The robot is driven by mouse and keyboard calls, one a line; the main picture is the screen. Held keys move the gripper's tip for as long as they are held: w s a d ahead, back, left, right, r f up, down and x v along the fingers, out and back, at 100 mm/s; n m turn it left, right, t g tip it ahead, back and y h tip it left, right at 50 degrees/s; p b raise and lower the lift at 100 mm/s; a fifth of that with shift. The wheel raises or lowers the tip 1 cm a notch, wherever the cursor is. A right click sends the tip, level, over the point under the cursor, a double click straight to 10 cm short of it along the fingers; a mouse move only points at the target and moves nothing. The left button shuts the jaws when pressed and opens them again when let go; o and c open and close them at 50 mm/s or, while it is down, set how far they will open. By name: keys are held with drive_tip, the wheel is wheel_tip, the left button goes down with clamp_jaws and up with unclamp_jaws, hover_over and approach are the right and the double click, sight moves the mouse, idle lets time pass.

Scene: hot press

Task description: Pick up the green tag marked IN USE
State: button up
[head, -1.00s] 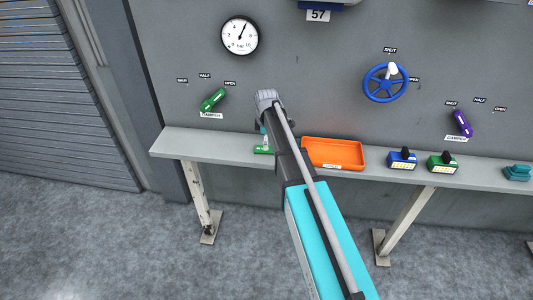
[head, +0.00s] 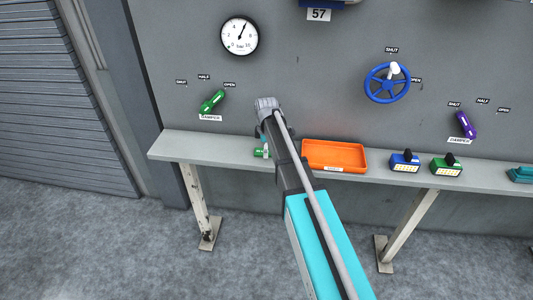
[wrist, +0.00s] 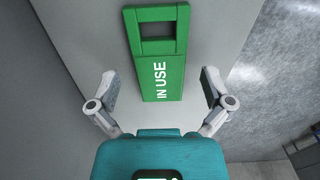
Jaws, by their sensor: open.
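The green tag (wrist: 163,75) marked IN USE lies flat on the grey shelf in the wrist view, with a rectangular slot at its far end. In the head view the tag (head: 260,153) shows as a small green patch on the shelf, partly hidden by my arm. My gripper (wrist: 160,85) is open and empty, with one finger on each side of the tag's near part. The fingers look apart from the tag; their height above the shelf is hard to tell.
The grey shelf (head: 215,150) runs along the wall. An orange tray (head: 334,156) stands just right of my arm. A blue box (head: 404,162) and a green box (head: 445,165) stand farther right. A green damper handle (head: 212,101) is on the wall above left.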

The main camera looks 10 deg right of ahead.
drive_tip(key=c, duration=1)
drive_tip(key=shift+o, duration=0.2)
drive_tip(key=shift+r, duration=0.15)
wheel_tip(320, 180, up, 3)
drive_tip(key=p, duration=0.3)
drive_tip(key=s+r+p, duration=0.9)
drive_tip(key=s+p, duration=0.1)
drive_tip(key=s, duration=0.4)
drive_tip(key=shift+d+r, duration=0.25)
drive_tip(key=shift+r, duration=0.1)
